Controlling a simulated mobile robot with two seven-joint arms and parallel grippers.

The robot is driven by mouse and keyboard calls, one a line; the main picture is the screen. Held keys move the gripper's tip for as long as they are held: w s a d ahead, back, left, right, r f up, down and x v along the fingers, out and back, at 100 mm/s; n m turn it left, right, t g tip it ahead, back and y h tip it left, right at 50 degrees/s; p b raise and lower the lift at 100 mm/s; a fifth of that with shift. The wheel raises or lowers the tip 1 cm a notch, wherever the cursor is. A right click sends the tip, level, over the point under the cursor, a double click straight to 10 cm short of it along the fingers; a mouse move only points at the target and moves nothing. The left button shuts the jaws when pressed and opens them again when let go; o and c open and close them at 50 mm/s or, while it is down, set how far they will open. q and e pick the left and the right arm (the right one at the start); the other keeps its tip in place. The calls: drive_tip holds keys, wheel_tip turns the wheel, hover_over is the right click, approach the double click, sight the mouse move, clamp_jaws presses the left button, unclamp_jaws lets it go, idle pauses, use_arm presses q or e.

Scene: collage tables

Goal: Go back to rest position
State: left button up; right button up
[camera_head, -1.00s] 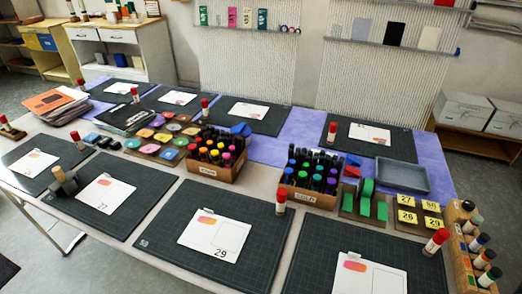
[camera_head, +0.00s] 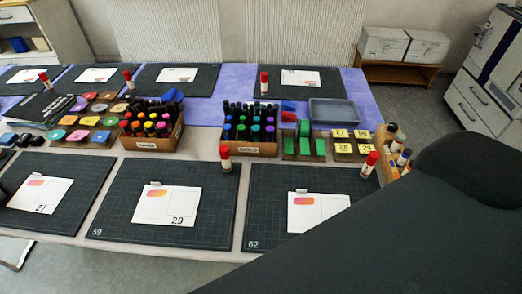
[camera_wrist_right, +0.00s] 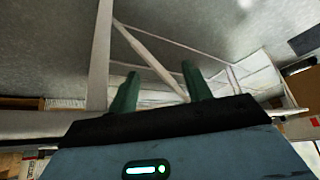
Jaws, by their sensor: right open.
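My right gripper (camera_wrist_right: 157,92) shows in the right wrist view with its two green fingers apart and nothing between them. Beyond the fingers are grey floor and pale metal table-frame bars (camera_wrist_right: 150,55). In the head view a large dark part of my arm covers the lower right, and no gripper shows there. My left gripper is in neither current view.
The long table (camera_head: 110,225) holds dark cutting mats (camera_head: 120,215) with cards, a marker crate (camera_head: 160,143), a second crate (camera_head: 250,148), a grey tray (camera_head: 333,112) and red-capped glue sticks (camera_head: 226,158). Cabinets stand at right; white boxes (camera_head: 385,43) sit on a low shelf behind.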

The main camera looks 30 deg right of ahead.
drive_tip(key=shift+w+a+f+t+y, duration=0.1)
drive_tip(key=shift+w+a+f+t, duration=0.15)
drive_tip(key=shift+t, duration=0.25)
drive_tip(key=shift+w+a+f+t+y, duration=0.15)
drive_tip(key=shift+f+t, duration=0.15)
drive_tip(key=shift+t, duration=0.2)
drive_tip(key=shift+w+a+f+t+y, duration=0.1)
drive_tip(key=shift+w+f+t, duration=0.15)
drive_tip(key=shift+t, duration=0.25)
